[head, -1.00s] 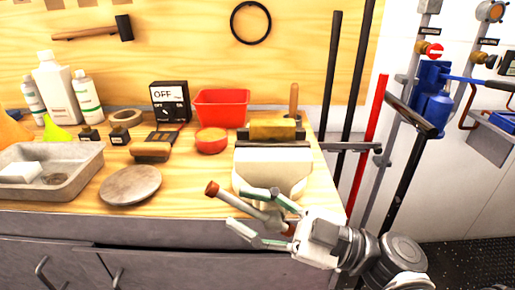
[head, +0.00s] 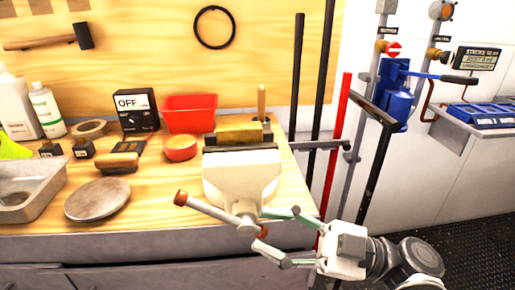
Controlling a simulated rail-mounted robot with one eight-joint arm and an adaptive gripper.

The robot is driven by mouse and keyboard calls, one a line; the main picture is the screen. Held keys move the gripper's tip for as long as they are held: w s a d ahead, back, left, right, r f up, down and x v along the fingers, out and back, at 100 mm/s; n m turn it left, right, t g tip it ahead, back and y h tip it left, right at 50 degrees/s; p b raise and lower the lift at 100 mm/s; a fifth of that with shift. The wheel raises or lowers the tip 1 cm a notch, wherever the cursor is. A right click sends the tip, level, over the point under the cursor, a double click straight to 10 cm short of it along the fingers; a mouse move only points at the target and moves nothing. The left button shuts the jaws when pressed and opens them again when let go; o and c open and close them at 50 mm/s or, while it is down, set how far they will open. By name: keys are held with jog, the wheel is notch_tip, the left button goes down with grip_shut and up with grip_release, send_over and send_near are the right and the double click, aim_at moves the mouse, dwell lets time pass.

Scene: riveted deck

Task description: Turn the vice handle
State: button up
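The cream-coloured vice (head: 235,180) stands at the front right edge of the wooden bench, with a brass-coloured block (head: 240,132) at its jaws. Its handle (head: 212,209) is a grey bar across the vice's front, sloping down from a red-brown knob at the left to another at the right. My gripper (head: 258,228) comes in from the lower right with its fingers spread, one above and one below the handle's right end. I see a gap between the fingers; whether either touches the handle I cannot tell.
On the bench are a red bin (head: 190,113), a red bowl (head: 180,148), a round grey disc (head: 97,199) and a metal tray (head: 38,190). Dark rods and a red rod (head: 337,135) stand right of the vice. Blue equipment (head: 398,95) hangs on the right wall.

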jog(key=shift+v, duration=1.8)
